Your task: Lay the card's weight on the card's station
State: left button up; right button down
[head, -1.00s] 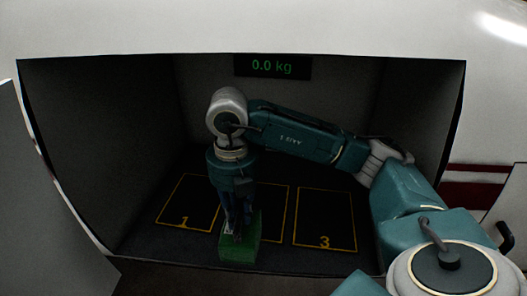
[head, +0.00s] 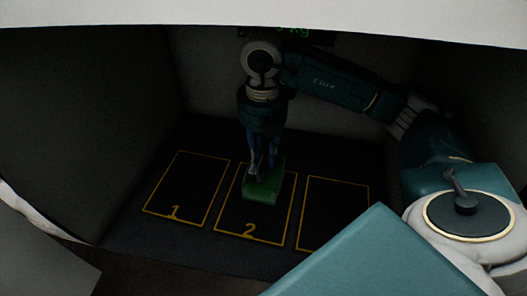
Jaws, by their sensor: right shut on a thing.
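My right gripper (head: 263,172) points down inside the dark bay and is shut on a green block (head: 261,191). The block appears within the yellow outline of station 2 (head: 249,231), over its middle and upper part. I cannot tell whether its underside touches the floor. Station 1 (head: 175,213) lies to the left and is empty. The outline of station 3 (head: 337,180) lies to the right, its lower part hidden by my arm. No card shows. My left gripper is not in view.
The bay has dark side walls (head: 90,130) and a white upper edge (head: 200,15) across the top. A display (head: 292,32) on the back wall is partly cut off by that edge; "kg" in green can be read.

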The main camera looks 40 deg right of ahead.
aim_at(263, 174)
notch_tip(263, 174, down, 5)
jog(key=b, duration=0.3)
jog(key=shift+w+d+f, duration=0.15)
jog(key=shift+f, duration=0.05)
jog(key=shift+f+b, duration=0.35)
jog(key=shift+b, duration=0.2)
jog(key=shift+f, duration=0.15)
pick_arm(q)
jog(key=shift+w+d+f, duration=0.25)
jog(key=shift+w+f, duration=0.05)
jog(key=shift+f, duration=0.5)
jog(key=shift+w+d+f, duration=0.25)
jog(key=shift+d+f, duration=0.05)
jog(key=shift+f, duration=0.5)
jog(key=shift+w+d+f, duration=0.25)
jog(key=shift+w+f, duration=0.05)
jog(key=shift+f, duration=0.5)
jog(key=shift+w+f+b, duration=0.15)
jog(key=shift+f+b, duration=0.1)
jog(key=shift+b, duration=0.15)
pick_arm(e)
jog(key=shift+f, duration=0.35)
jog(key=c, duration=1.7)
grip_release()
jog(key=o, duration=0.4)
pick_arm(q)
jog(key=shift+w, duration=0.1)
